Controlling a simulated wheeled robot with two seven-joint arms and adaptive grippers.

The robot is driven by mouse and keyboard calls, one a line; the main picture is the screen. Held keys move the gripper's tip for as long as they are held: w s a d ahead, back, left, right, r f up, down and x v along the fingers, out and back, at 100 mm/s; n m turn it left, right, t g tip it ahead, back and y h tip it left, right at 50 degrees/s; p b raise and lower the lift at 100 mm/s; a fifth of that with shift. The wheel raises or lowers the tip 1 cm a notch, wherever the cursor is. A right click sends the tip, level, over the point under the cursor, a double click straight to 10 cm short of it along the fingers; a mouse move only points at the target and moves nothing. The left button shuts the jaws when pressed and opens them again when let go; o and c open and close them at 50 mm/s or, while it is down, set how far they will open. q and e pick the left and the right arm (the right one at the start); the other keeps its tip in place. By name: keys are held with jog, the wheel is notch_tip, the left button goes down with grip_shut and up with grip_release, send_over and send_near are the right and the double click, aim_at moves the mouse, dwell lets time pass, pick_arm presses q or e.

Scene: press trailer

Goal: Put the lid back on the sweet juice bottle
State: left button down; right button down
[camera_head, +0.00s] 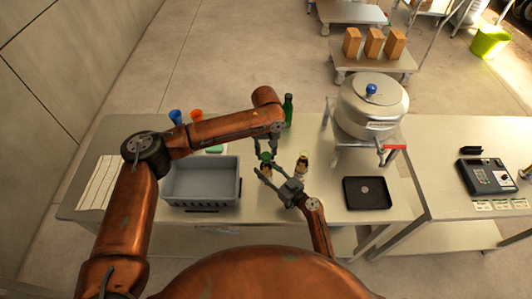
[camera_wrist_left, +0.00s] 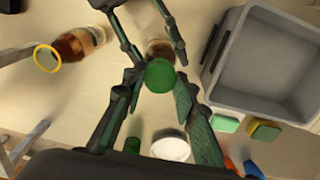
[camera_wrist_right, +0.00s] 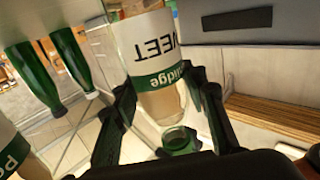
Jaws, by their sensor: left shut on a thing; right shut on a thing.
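The sweet juice bottle (camera_wrist_right: 150,50) stands between the fingers of my right gripper (camera_wrist_right: 160,110); its white and green label reads partly "VEET". My right gripper, also in the head view (camera_head: 274,178), is shut on the bottle. The green lid (camera_wrist_left: 160,76) is between the fingertips of my left gripper (camera_wrist_left: 158,85), which is shut on it. In the head view, the lid (camera_head: 265,157) is directly over the bottle's top. The lid also shows beside the neck in the right wrist view (camera_wrist_right: 180,139). I cannot tell whether lid and neck touch.
An open bottle (camera_head: 302,162) stands close on the right. A green bottle (camera_head: 288,108) stands behind. A black tray (camera_head: 367,192) and a large metal pot (camera_head: 372,108) are at right.

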pick_arm(q)
jog(key=m, duration=1.2)
jog(key=shift+m, duration=0.3)
jog(key=m, duration=0.5)
jog(key=shift+m, duration=0.4)
jog(key=m, duration=0.6)
jog(key=c, duration=1.5)
grip_release()
jog(key=shift+f, duration=0.1)
jog(key=shift+c, duration=0.2)
jog(key=shift+r, duration=2.3)
